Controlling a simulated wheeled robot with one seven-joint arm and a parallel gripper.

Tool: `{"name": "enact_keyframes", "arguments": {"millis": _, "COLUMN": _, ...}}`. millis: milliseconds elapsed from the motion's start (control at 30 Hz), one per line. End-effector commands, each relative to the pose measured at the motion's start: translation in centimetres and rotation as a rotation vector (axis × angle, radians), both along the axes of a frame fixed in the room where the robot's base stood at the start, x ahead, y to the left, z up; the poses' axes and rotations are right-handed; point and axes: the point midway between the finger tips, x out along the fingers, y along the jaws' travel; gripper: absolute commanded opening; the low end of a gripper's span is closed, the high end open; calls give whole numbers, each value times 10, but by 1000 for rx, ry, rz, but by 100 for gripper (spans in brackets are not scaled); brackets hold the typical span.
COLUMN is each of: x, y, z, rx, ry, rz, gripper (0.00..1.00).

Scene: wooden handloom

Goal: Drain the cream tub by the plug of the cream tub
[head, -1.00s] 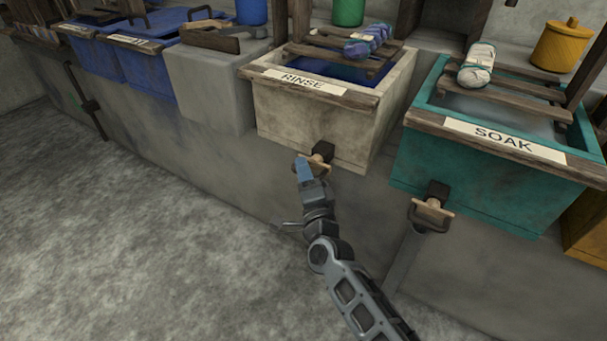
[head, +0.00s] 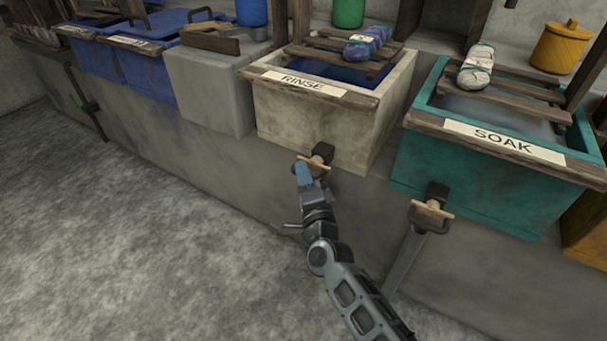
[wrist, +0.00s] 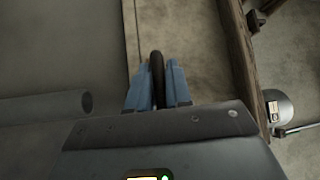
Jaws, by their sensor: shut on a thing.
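The cream tub (head: 300,130), labelled RINSE, stands on the grey ledge and holds dark blue liquid. Its plug (head: 319,160) sits low on the front wall, with a dark block and a wooden crosspiece. My gripper (head: 303,172) is at the plug, its blue fingers shut on the plug's dark handle. In the wrist view the fingers close from both sides on a dark, rounded bar (wrist: 157,75) of that plug. The gripper hides part of the handle in the head view.
A wrapped blue bundle (head: 366,43) lies on slats over the cream tub. The teal SOAK tub (head: 480,185) stands to the right, with a similar plug (head: 432,208). Blue lidded tubs (head: 150,70) stand left. The floor (head: 130,220) at front left is clear.

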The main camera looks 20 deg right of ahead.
Motion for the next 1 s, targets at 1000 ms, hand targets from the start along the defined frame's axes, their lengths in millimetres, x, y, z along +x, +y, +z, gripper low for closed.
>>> {"name": "enact_keyframes", "arguments": {"millis": 1000, "x": -17, "y": 21, "z": -1, "rx": 0, "ry": 1, "rz": 0, "gripper": 38}}
